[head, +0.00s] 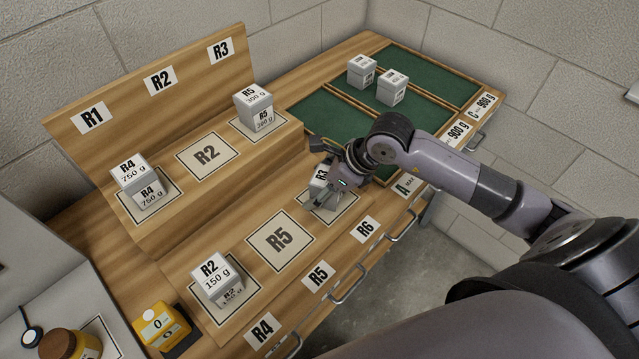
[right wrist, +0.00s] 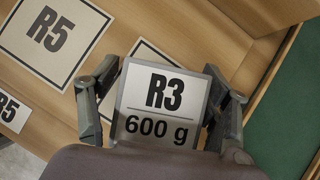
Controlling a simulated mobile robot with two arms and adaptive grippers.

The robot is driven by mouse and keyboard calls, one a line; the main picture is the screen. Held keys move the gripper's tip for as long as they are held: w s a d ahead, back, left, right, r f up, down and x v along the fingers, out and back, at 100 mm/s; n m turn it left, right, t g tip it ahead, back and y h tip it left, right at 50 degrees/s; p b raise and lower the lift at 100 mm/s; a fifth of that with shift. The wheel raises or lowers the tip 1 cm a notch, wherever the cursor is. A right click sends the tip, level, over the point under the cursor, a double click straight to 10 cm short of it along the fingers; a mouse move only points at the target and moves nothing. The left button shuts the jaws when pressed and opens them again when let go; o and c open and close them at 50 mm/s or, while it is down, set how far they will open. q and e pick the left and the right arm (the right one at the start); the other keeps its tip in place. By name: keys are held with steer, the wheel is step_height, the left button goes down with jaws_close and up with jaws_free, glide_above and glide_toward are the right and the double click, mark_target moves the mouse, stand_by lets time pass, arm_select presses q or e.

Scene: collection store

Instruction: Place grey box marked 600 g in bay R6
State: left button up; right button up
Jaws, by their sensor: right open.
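The grey box marked R3, 600 g (right wrist: 160,105) shows in the right wrist view between the fingers of my right gripper (right wrist: 162,100). In the head view the box (head: 317,188) is partly hidden by my right gripper (head: 328,188), whose open fingers are around it. It appears to stand on the bay R6 mat (head: 347,205), in front of the R6 label (head: 364,229); the hand hides part of the mat. Small gaps show beside the box in the wrist view. My left gripper is not in view.
Bay R5 (head: 281,243) is empty, as is bay R2 (head: 207,156). Box R2, 150 g (head: 211,271) stands in bay R4. Boxes R4, 750 g (head: 131,172) and R5, 300 g (head: 249,97) stand on the upper step. Two boxes stand on the green tray area (head: 315,112).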

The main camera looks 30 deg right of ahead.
steer(key=shift+r, duration=0.15)
steer(key=b+v, duration=0.1)
steer(key=v, duration=1.1)
steer(key=shift+b, duration=0.35)
steer(key=shift+a, duration=0.1)
